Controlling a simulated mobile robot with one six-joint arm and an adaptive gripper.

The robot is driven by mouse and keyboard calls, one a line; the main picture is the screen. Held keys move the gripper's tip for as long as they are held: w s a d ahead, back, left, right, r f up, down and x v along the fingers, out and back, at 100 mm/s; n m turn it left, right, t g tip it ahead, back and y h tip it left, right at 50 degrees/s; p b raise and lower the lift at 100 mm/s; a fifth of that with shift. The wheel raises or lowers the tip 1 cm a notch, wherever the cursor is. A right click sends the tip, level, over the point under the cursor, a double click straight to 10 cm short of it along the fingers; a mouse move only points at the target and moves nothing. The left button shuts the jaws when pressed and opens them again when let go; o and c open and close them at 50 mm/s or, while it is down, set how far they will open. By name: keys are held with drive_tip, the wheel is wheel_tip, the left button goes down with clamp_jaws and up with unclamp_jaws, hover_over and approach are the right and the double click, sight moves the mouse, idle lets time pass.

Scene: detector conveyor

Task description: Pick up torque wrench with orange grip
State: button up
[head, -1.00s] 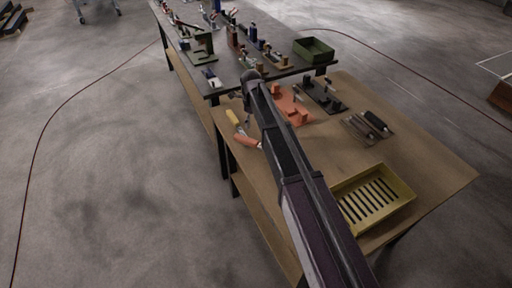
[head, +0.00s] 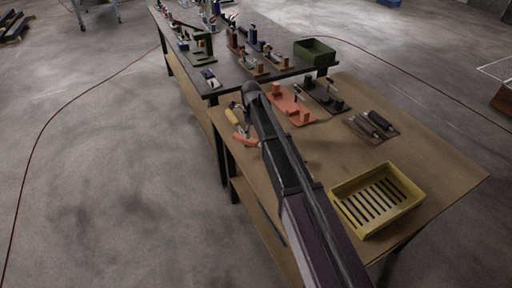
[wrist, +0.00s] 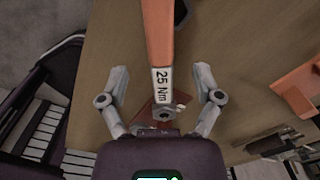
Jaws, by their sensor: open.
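The torque wrench shows in the wrist view as an orange grip (wrist: 159,35) running up to the top edge, with a white "25 Nm" label and a dark metal end below. My gripper (wrist: 161,76) is open, with one finger on each side of the label. Gaps show between the fingers and the wrench. My arm hides most of the gripper there.
On the wooden table (head: 440,165), an orange fixture (head: 284,98) and a dark fixture lie beyond my arm. A tool board (head: 372,127) and a yellow slotted tray (head: 337,205) are on the right. A dark table with several tools and a green bin (head: 315,50) stands behind.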

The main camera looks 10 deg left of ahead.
sight(252, 140)
drive_tip(key=shift+f, duration=0.15)
idle(0.3)
drive_tip(key=shift+f+b, duration=2.5)
drive_tip(key=shift+b, duration=0.1)
clamp_jaws()
